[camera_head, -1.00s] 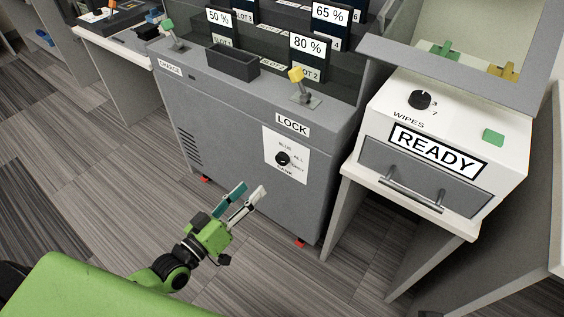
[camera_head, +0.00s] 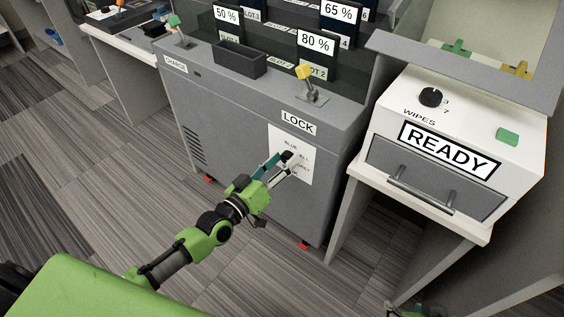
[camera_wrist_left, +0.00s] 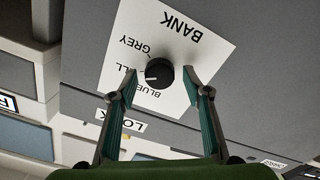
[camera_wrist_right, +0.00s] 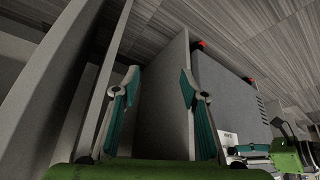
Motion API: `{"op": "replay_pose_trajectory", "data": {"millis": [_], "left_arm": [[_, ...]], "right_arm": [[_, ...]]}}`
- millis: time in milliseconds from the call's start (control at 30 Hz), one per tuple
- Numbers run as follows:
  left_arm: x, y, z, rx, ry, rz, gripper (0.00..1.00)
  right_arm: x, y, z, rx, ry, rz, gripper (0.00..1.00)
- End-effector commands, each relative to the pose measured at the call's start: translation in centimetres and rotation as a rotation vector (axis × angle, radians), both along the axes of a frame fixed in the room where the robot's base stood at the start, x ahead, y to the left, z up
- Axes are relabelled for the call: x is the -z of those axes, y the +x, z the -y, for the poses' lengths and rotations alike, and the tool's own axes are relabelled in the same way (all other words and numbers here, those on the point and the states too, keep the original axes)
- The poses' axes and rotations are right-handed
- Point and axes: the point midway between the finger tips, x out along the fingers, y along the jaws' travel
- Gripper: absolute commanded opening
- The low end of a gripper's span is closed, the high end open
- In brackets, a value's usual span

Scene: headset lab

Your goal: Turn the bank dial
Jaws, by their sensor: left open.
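The bank dial (camera_wrist_left: 159,73) is a round black knob on a white panel (camera_wrist_left: 197,30) marked BANK, GREY, ALL and BLUE. Its pale mark points left in the left wrist view, roughly toward ALL; the exact setting is hard to read. In the head view the dial (camera_head: 286,156) is partly covered by my left gripper (camera_head: 282,163) at the cabinet front. My left gripper (camera_wrist_left: 159,82) is open, with a finger on either side of the dial and visible gaps. My right gripper (camera_wrist_right: 158,84) is open and empty, low by the cabinet side; only a bit shows in the head view.
The grey cabinet (camera_head: 235,130) carries a LOCK label (camera_head: 298,122), a yellow-tipped lever (camera_head: 305,73) and a black tray (camera_head: 238,58). A white READY box (camera_head: 520,160) with a drawer handle stands on a table to the right. Striped floor is clear at the left.

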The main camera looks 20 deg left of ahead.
Motion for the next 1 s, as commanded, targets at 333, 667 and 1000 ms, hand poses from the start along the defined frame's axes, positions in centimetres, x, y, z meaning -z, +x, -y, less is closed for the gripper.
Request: {"op": "replay_pose_trajectory", "data": {"millis": [333,667,1000], "left_arm": [[0.0,0.0,0.0,0.000,0.000,0.000,0.06],[-0.1,0.0,0.0,0.000,0.031,0.010,0.06],[-0.3,-0.1,0.1,0.001,0.209,0.075,0.06]], "right_arm": [[0.0,0.0,0.0,0.000,0.000,0.000,0.40],[0.4,-1.5,0.4,0.004,-0.012,-0.061,0.40],[-0.1,-5.0,1.4,0.016,-0.040,-0.201,0.40]]}}
